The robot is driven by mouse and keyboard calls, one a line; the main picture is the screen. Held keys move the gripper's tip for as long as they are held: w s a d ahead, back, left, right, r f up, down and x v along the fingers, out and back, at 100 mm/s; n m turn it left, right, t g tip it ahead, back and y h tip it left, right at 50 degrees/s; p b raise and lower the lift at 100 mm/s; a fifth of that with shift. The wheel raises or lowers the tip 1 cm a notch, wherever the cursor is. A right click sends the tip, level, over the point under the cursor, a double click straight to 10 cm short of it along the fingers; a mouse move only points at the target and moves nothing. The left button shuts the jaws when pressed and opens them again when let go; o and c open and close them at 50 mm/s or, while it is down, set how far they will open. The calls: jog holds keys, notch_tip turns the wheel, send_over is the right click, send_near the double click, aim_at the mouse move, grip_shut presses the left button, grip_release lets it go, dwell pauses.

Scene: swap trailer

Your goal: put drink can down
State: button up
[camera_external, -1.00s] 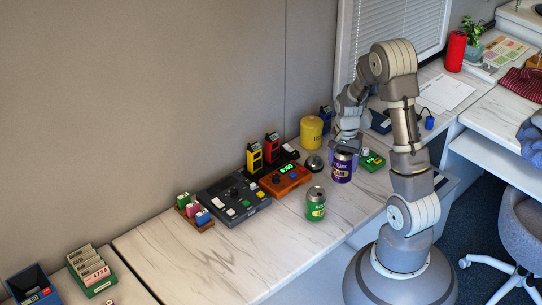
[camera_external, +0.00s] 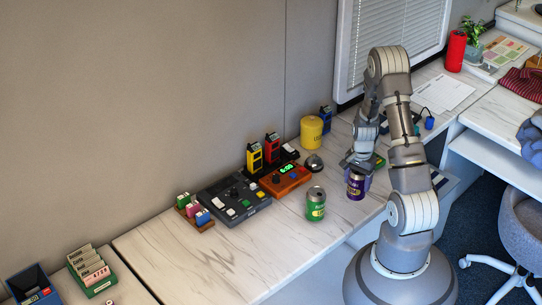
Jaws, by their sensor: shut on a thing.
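A purple drink can (camera_external: 355,188) with a light label is at the right part of the marble-topped counter, near its front edge. My gripper (camera_external: 357,172) is above it and shut on its upper part. The can looks upright; I cannot tell whether its base touches the counter. A green drink can (camera_external: 316,207) stands upright on the counter to the left, apart from my gripper.
An orange device (camera_external: 285,180) with a green display, a dark bell (camera_external: 314,164) and a yellow canister (camera_external: 311,132) stand behind. A dark control panel (camera_external: 233,199) lies farther left. The counter (camera_external: 205,255) is clear at the front left.

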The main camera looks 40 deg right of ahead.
jog(key=w+d+f+b, duration=0.1)
jog(key=w+d, duration=0.1)
jog(key=w, duration=0.2)
jog(key=w+d+f+b, duration=0.2)
jog(key=w+d, duration=0.1)
jog(key=w, duration=0.1)
jog(key=w+d+f+b, duration=0.1)
jog(key=w+d+f, duration=0.1)
jog(key=w, duration=0.2)
jog(key=shift+w+d+b, duration=0.1)
jog(key=shift+d+b, duration=0.1)
jog(key=shift+b, duration=0.15)
jog(key=shift+r, duration=0.1)
jog(key=o, duration=1.3)
jog(key=shift+c, duration=0.2)
notch_tip(320, 180, up, 12)
jog(key=p, duration=0.4)
